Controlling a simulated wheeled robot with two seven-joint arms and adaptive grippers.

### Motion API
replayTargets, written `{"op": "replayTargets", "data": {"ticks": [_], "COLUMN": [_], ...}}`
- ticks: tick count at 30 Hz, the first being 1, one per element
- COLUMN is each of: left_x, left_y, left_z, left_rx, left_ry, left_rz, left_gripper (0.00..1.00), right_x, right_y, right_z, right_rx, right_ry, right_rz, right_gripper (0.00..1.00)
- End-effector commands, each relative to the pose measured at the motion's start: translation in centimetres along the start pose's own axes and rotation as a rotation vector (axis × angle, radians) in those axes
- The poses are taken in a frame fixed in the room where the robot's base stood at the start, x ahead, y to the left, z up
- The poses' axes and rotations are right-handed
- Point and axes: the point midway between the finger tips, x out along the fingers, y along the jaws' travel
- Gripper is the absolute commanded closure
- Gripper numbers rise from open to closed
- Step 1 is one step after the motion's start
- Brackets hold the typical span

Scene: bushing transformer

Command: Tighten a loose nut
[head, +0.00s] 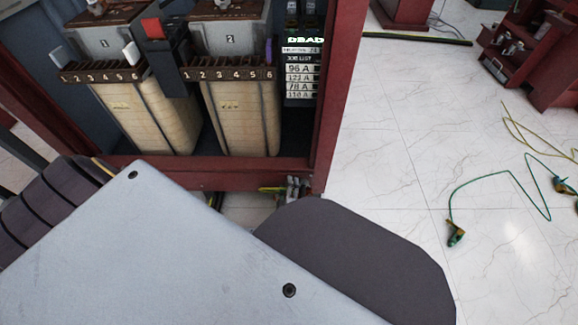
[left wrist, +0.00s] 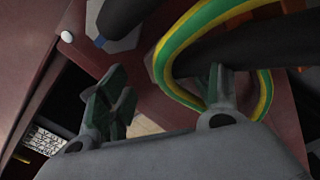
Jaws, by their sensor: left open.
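I cannot make out the loose nut with certainty. In the left wrist view, a grey angular piece (left wrist: 118,42) sits at the base of a dark rod on a dark red panel (left wrist: 190,108). A second dark rod (left wrist: 235,55) lies to its right. A green and yellow cable (left wrist: 265,95) loops around beside the right finger. My left gripper (left wrist: 165,98) is open, its green-padded fingers apart with nothing seen held between them. My right gripper is not in view.
The red cabinet (head: 324,100) holds two cream coil blocks (head: 240,115) with numbered terminal strips and a label panel (head: 300,85). White tiled floor (head: 400,120) is open to the right. A green cable (head: 512,175) lies there. Red shelving (head: 540,60) stands far right.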

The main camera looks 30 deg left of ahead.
Motion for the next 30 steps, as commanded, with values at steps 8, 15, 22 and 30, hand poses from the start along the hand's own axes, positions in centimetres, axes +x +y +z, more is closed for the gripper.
{"op": "replayTargets", "data": {"ticks": [8,15,22,30], "left_x": [0.1,0.1,0.1,0.0], "left_y": [1.4,2.7,3.9,5.3], "left_z": [-0.4,-0.8,-1.1,-1.5], "left_rx": [-0.004,-0.006,-0.011,-0.014], "left_ry": [0.001,0.004,0.002,-0.003], "left_rz": [0.009,0.015,0.016,0.014], "left_gripper": [0.38,0.38,0.31,0.23], "right_x": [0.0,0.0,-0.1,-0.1], "right_y": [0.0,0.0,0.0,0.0], "right_z": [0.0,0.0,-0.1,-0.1], "right_rx": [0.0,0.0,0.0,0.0], "right_ry": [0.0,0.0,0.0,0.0], "right_rz": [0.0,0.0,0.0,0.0], "right_gripper": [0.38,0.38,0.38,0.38]}}
